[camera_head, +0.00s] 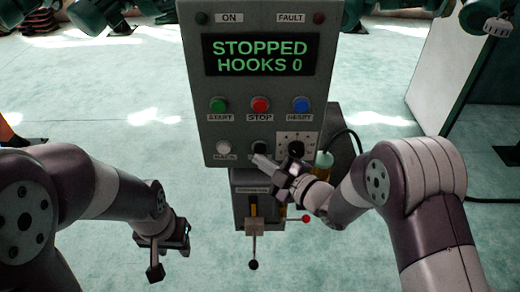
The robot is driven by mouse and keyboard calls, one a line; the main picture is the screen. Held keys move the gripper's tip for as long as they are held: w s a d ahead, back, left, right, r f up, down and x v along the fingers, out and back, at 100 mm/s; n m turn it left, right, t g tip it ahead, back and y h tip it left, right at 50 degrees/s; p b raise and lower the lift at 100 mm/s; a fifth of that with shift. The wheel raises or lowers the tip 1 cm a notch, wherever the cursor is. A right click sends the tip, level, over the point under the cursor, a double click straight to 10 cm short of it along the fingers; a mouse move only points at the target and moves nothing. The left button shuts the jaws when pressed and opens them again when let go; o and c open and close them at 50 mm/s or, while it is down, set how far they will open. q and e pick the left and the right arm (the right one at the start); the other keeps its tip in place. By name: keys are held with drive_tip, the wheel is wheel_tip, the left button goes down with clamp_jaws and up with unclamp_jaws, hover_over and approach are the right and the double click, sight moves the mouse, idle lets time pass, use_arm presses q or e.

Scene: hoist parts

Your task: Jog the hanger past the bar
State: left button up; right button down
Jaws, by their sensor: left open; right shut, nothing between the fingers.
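A grey control panel (208,105) stands upright in front of me. Its display (261,55) reads "STOPPED HOOKS 0" in green. It carries a green START button (218,104), a red STOP button (260,104) and a blue RESET button (301,104). Below are a white button (223,147), a dark button (260,147) and a dial (296,145). My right gripper (264,161) is shut and empty, its tip just below the dark button; I cannot tell if they touch. My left gripper (170,254) is open and empty, low at the left. I cannot make out the hanger or bar.
Under the panel is a smaller box (241,184) with a black-knobbed lever (253,264) and a red-knobbed lever (305,218). A dark cable (348,136) runs at the right. Green machinery (90,14) crosses the top. The pale green floor (100,110) is open at the left.

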drive_tip(key=shift+w, duration=0.15)
idle(0.6)
drive_tip(key=shift+w, duration=0.3)
